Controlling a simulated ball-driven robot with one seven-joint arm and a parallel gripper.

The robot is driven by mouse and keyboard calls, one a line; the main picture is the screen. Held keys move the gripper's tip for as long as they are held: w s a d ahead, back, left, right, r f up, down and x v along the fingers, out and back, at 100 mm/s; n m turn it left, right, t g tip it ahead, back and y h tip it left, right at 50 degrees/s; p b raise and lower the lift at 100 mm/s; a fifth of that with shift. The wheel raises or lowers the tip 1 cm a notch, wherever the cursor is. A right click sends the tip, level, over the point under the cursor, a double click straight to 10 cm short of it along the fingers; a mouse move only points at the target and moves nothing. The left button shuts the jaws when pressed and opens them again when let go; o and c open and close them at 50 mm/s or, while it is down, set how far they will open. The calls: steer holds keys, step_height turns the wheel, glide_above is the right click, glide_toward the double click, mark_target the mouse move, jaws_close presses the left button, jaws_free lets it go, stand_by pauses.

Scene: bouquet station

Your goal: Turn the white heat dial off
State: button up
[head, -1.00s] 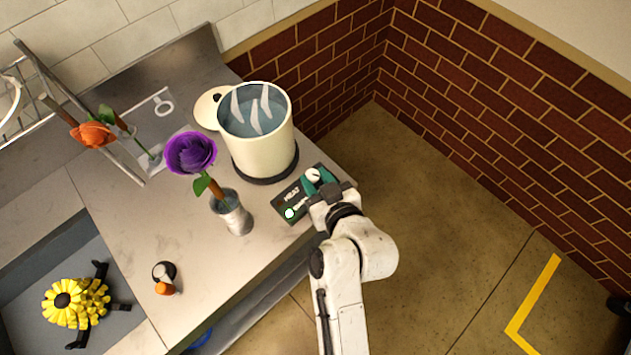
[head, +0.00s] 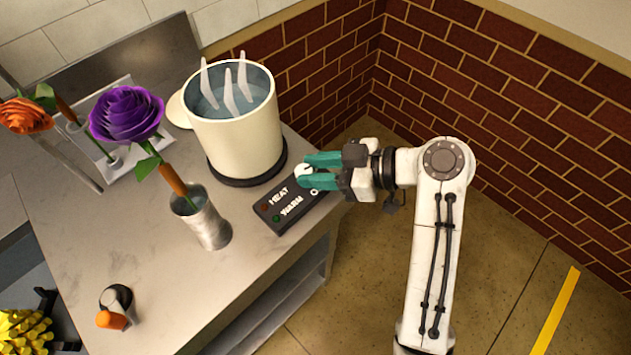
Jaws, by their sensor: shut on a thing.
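The white heat dial (head: 304,170) sits on the black control panel (head: 266,224) at the table's right edge. My gripper (head: 303,171) reaches it from the right, with one teal finger on each side, shut on it. The fingers hide part of the dial, and I cannot tell which way its mark points. The panel reads HEAT and WARM.
A cream pot (head: 240,143) of water with pale upright pieces stands behind the panel. A metal vase (head: 205,222) with a purple flower (head: 126,114) stands to the left. An orange-tipped black-and-white object (head: 115,306) lies at front left. The floor to the right is clear.

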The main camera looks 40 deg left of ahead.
steer(key=shift+w+a+f+n+g+h+b, duration=0.1)
steer(key=shift+w+n+g+h+b, duration=0.05)
steer(key=shift+n+g+h+b, duration=0.4)
steer(key=shift+w+f+n+g+h+b, duration=0.15)
steer(key=shift+n+g+h+b, duration=0.2)
steer(key=shift+n+g+b, duration=0.4)
steer(key=shift+r, duration=0.15)
steer(key=o, duration=1)
steer(key=shift+a, duration=0.1)
steer(key=b+v, duration=0.1)
steer(key=v, duration=1)
steer(key=shift+a, duration=0.1)
